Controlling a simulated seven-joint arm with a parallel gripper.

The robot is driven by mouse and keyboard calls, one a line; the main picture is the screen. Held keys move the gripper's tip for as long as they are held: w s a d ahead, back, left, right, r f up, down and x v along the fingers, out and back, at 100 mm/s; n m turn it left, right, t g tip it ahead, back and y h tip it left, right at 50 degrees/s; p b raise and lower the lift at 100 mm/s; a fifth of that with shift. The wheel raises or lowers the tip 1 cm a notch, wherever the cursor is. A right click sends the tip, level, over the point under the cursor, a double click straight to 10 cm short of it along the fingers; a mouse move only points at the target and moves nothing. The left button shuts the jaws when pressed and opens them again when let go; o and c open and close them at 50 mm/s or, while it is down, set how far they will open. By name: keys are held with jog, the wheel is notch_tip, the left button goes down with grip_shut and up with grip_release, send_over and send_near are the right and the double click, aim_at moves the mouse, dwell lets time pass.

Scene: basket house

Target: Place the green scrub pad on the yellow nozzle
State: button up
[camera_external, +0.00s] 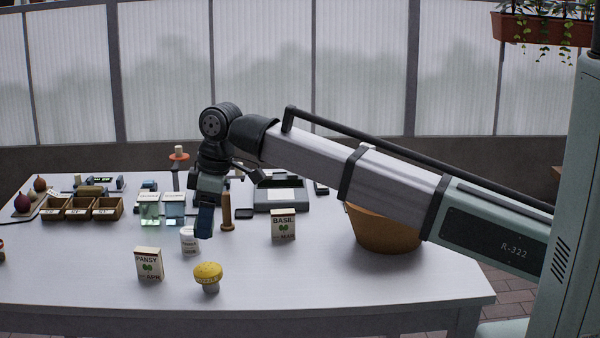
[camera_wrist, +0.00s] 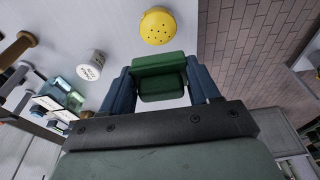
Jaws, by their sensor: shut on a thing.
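The green scrub pad (camera_wrist: 160,78) is held between the two blue fingers of my gripper (camera_wrist: 160,85) in the wrist view. In the external view my gripper (camera_external: 204,222) points down above the table, and the pad is hard to make out there. The yellow nozzle (camera_external: 208,270) stands upright on the table near the front edge, its round yellow top on a grey base. In the wrist view the nozzle (camera_wrist: 157,26) lies just beyond the pad, apart from it, with dark holes in its top.
A PANSY packet (camera_external: 149,263) is left of the nozzle, a BASIL packet (camera_external: 283,225) and a terracotta pot (camera_external: 383,232) to the right. The table (camera_external: 330,280) is clear right of the nozzle.

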aim_at(207, 265)
jog(key=shift+d+x, duration=0.25)
jog(key=shift+x, duration=1)
jog(key=shift+d+x, duration=0.25)
jog(key=shift+x, duration=1)
jog(key=shift+d+x, duration=0.3)
jog(key=shift+x, duration=0.95)
jog(key=shift+f, duration=0.25)
jog(key=o, duration=1.1)
jog(key=shift+f, duration=0.1)
jog(key=v, duration=1.2)
